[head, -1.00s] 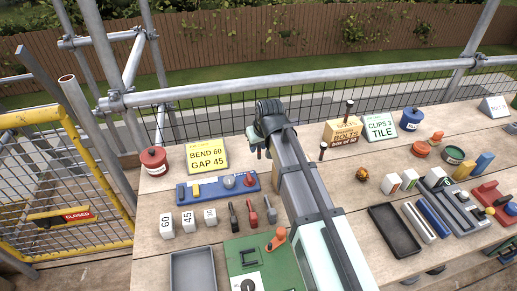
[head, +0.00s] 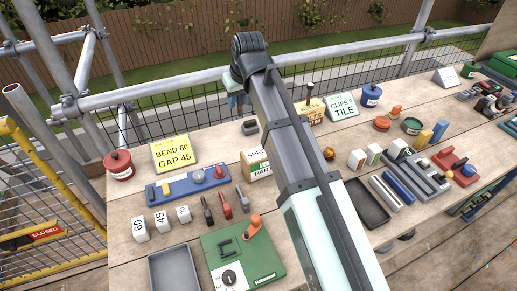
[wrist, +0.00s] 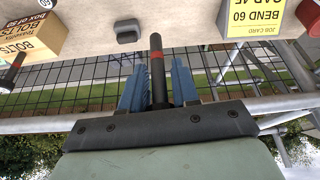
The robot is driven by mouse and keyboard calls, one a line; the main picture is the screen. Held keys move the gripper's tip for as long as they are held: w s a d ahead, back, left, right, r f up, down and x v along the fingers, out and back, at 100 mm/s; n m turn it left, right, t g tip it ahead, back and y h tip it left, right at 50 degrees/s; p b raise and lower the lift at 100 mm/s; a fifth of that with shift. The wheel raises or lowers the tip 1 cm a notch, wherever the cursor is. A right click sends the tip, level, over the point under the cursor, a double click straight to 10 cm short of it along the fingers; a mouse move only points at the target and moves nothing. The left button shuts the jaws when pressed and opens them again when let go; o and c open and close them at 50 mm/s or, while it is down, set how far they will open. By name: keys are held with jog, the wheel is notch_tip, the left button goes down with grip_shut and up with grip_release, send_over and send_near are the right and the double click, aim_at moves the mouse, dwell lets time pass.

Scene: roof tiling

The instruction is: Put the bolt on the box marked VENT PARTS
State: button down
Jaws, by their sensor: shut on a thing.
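My gripper (head: 236,84) is raised past the far edge of the table, in front of the mesh railing. In the wrist view its blue fingers (wrist: 159,88) are shut on a dark bolt (wrist: 157,62) with a red band, which stands between them. In the head view I cannot make the bolt out. A small box (head: 256,165) with a white label ending in "PART" sits on the table left of my arm. The arm hides its right side, and I cannot read its upper word surely. No full VENT PARTS marking is readable.
A BOLTS box (head: 312,112) with an upright bolt (head: 309,90) stands right of the arm. A grey block (head: 250,127) lies near the far edge. The yellow job card (head: 175,152) and blue tool rack (head: 188,185) stand left. A black tray (head: 367,204) lies right.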

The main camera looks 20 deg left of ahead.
jog(key=s+d+r, duration=0.2)
jog(key=d+r, duration=0.1)
jog(key=d, duration=0.2)
jog(key=m+t+h, duration=0.1)
jog(key=m, duration=0.3)
send_over(261, 150)
jog(key=shift+w+f, duration=0.1)
jog(key=shift+f, duration=5.2)
jog(key=c, duration=0.8)
grip_release()
jog(key=shift+f, duration=0.1)
jog(key=v, duration=1.2)
jog(key=shift+a, duration=0.15)
